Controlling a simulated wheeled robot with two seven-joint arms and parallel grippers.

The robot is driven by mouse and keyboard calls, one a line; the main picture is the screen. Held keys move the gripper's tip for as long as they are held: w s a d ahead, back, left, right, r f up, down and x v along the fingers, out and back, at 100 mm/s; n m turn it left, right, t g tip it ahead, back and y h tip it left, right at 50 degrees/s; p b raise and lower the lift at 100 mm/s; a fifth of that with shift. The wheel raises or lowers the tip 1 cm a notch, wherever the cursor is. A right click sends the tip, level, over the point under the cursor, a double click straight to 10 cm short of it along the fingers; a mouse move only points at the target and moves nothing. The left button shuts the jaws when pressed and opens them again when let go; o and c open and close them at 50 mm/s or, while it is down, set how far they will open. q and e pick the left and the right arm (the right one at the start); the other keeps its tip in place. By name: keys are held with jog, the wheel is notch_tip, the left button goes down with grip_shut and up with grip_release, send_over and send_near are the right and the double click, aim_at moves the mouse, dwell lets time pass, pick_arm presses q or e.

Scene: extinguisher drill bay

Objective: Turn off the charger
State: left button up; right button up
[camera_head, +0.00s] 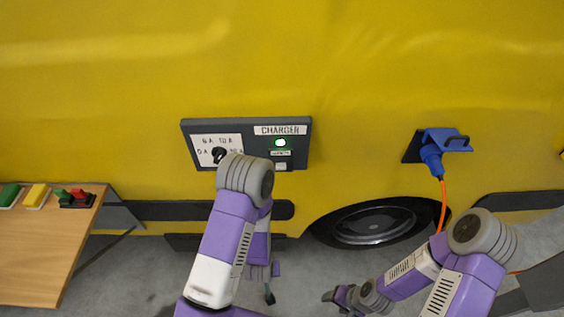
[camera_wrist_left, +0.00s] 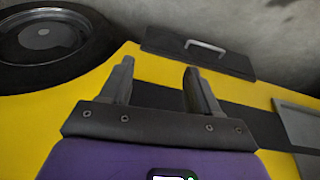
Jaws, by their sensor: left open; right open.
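The charger panel (camera_head: 303,152) is a dark box on the yellow vehicle side, labelled CHARGER. It has a black rotary knob (camera_head: 219,155) on a white dial plate at its left and a lit green lamp (camera_head: 281,142) at its right. My left arm's elbow overlaps the panel's lower edge in the head view. My left gripper (camera_wrist_left: 160,82) is open and empty in the left wrist view, below the panel in the head view and mostly hidden by its own arm. My right gripper (camera_head: 331,297) is open, low near the floor, away from the panel.
A blue plug (camera_head: 432,158) sits in a socket at the right, with an orange cable (camera_head: 443,205) hanging down. A wheel (camera_head: 375,225) is below. A wooden table (camera_head: 45,255) with coloured blocks stands at the left. A dark box with a handle (camera_wrist_left: 205,47) shows in the left wrist view.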

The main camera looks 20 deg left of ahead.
pick_arm(q)
jog(key=w+a+r+t+y, duration=0.3)
jog(key=w+r+t, duration=0.1)
jog(key=w+r, duration=0.15)
jog(key=t+y+p, duration=0.2)
jog(key=t, duration=0.8)
send_near(281, 162)
jog(key=shift+m, duration=0.4)
jog(key=x, duration=0.7)
jog(key=shift+w+a+r, duration=0.1)
jog(key=shift+w+a, duration=0.05)
jog(key=shift+w, duration=0.15)
